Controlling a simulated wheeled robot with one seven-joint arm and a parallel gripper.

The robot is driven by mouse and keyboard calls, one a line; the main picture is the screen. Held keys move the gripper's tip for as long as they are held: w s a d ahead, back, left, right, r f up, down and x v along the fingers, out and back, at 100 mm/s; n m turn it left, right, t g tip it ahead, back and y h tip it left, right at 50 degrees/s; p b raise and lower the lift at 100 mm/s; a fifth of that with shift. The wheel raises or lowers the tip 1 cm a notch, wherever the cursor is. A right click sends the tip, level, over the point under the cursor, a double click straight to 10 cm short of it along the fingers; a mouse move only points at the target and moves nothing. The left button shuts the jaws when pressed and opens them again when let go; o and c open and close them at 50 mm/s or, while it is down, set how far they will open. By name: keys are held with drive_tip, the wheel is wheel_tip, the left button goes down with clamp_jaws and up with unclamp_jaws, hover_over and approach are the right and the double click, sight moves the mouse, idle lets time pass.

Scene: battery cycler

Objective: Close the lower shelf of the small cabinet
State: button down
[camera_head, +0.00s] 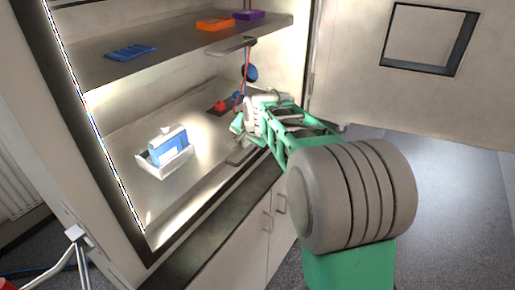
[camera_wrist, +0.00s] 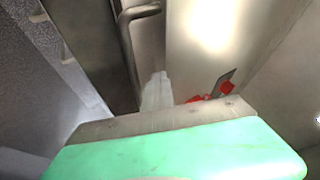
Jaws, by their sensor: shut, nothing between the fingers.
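The small cabinet stands open in the head view, with a lower shelf (camera_head: 205,122) and an upper shelf (camera_head: 175,52). The lower shelf has a metal bar handle (camera_head: 240,154) on its front edge; a bar handle (camera_wrist: 143,13) also shows in the wrist view. My gripper (camera_head: 240,125) is shut and empty, above the right part of the lower shelf, near that handle. Its pale fingertips (camera_wrist: 157,88) show in the wrist view, to the right of the handle and apart from it. My arm partly hides the shelf's right end.
A blue and white box (camera_head: 168,143) sits in a white tray (camera_head: 150,166) on the lower shelf. Red clips (camera_wrist: 207,97) lie near my gripper. Blue (camera_head: 130,52), orange (camera_head: 215,24) and purple (camera_head: 249,15) pieces lie on the upper shelf. The cabinet door (camera_head: 360,90) hangs open at right.

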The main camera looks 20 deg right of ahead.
drive_tip(key=w+a, duration=0.2)
drive_tip(key=shift+w, duration=0.45)
drive_tip(key=shift+a+r, duration=0.15)
drive_tip(key=shift+r, duration=0.05)
